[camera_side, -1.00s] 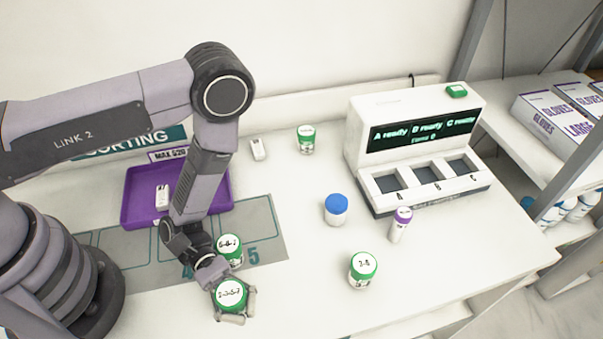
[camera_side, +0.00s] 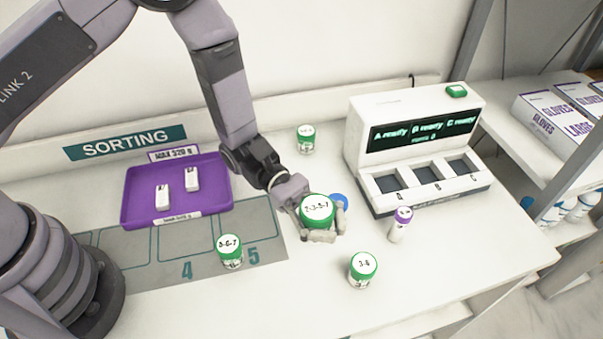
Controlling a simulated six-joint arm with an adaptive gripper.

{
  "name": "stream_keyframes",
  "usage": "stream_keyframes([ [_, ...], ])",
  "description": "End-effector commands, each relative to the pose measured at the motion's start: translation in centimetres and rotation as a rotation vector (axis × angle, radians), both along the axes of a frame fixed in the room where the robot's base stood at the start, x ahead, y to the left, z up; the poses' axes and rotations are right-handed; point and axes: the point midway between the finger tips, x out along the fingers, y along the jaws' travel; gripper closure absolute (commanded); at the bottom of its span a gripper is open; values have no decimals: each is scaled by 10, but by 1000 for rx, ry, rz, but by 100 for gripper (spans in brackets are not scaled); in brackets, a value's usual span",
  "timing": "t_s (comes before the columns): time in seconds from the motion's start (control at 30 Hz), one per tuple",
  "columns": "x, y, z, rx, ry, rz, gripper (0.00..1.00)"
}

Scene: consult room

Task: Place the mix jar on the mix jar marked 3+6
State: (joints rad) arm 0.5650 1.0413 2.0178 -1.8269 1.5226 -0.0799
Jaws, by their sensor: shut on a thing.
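My gripper (camera_side: 322,234) is shut on a green-lidded jar (camera_side: 317,209), whose lid seems to read 2-3-5-7. It holds this jar upright above the table. The jar with the green lid that looks marked 3-6 (camera_side: 363,268) stands upright on the white table, below and to the right of my gripper and apart from it. Another green-lidded jar (camera_side: 230,250), which seems to read 5-6-7, stands on the grey mat near the 5. A third green-lidded jar (camera_side: 306,139) stands farther back; its marking is too small to read.
A blue-lidded jar (camera_side: 340,202) is partly hidden behind the held jar. A purple-capped vial (camera_side: 400,225) stands before the white machine (camera_side: 400,105) with slots A, B and C. A purple tray (camera_side: 137,208) holds two white items. The front right table is clear.

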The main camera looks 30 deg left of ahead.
Motion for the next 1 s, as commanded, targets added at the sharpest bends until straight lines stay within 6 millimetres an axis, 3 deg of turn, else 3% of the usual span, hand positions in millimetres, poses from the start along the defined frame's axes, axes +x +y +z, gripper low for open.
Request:
stream_keyframes([
  [0.13, 21, -34, -19, -2, -2, -3, 100],
  [0.4, 42, -64, -65, 0, 0, -1, 100],
  [0.57, 47, -71, -75, -1, -1, -1, 100],
  [0.8, 48, -73, -106, 0, 1, -1, 100],
  [1.0, 49, -73, -107, -1, -1, -1, 100],
])
